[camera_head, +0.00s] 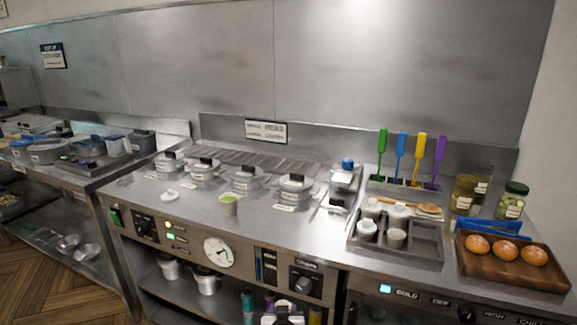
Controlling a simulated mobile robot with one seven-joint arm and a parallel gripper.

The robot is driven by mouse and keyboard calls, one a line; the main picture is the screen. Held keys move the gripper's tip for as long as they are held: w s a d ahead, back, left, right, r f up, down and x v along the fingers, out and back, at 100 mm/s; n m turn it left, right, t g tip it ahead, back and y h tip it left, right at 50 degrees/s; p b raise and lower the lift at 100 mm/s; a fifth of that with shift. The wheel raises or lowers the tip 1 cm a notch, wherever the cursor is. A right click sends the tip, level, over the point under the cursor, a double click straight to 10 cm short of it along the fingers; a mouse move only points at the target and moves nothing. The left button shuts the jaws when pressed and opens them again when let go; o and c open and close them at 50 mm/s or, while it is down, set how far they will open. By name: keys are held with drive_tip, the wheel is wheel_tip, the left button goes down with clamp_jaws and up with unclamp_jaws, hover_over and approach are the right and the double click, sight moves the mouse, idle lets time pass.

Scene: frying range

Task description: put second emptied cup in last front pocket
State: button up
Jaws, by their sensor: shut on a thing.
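A grey tray with pockets (440,238) sits on the counter at right of centre. Two small whitish cups stand in its back part, a left one (372,207) and a middle one (398,216). Two more are in its front part, a left one (367,230) and a middle one (396,238). The front right pocket (424,249) looks empty. Another pale cup (229,205) with green contents stands alone on the counter, left of the tray. I cannot tell which cup is the second emptied one. My gripper is not in this view.
Several lidded pots (246,180) line the back of the range. A wooden board (513,262) with orange-brown balls and blue tongs (492,228) is right of the tray. Jars (512,200) and coloured-handled tools (401,150) stand behind. The counter between cup and tray is mostly clear.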

drive_tip(key=s+d+f, duration=0.1)
drive_tip(key=s+f, duration=1)
drive_tip(key=f, duration=0.1)
drive_tip(key=shift+s+d, duration=0.25)
drive_tip(key=shift+d, duration=0.05)
